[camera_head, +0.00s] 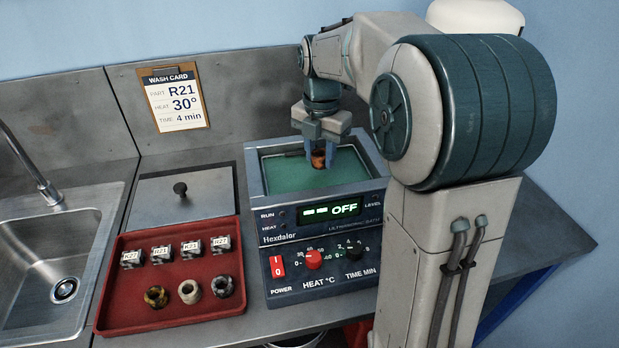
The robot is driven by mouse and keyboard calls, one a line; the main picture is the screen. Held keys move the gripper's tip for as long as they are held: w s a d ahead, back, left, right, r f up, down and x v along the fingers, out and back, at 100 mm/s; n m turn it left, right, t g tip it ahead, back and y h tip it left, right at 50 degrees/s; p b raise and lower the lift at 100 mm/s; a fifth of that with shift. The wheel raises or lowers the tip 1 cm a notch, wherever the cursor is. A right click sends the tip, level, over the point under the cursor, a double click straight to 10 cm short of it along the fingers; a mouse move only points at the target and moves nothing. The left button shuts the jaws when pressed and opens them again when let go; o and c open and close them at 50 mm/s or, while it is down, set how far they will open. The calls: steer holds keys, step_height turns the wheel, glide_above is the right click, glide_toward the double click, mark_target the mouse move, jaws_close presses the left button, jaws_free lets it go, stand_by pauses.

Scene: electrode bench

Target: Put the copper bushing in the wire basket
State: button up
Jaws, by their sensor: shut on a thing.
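The copper bushing (318,159) is a small orange-brown ring between the fingers of my gripper (319,157). My gripper points down and is shut on it. They are over the open tank of the ultrasonic bath (254,178), towards the tank's back right. The tank's inside looks green. I cannot make out a wire basket in the tank, nor how high the bushing is above the green surface.
The bath display reads OFF. A red tray (166,314) at front left holds several labelled metal blocks and three rings. A lid with a black knob (180,189) lies behind it. A sink (30,250) is far left; a wash card (177,98) hangs behind.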

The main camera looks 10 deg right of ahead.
steer(key=f, duration=0.6)
steer(key=shift+a+f, duration=0.25)
steer(key=shift+a, duration=0.15)
steer(key=shift+f, duration=0.15)
steer(key=shift+f, duration=0.15)
steer(key=o, duration=1.1)
steer(key=shift+s, duration=0.1)
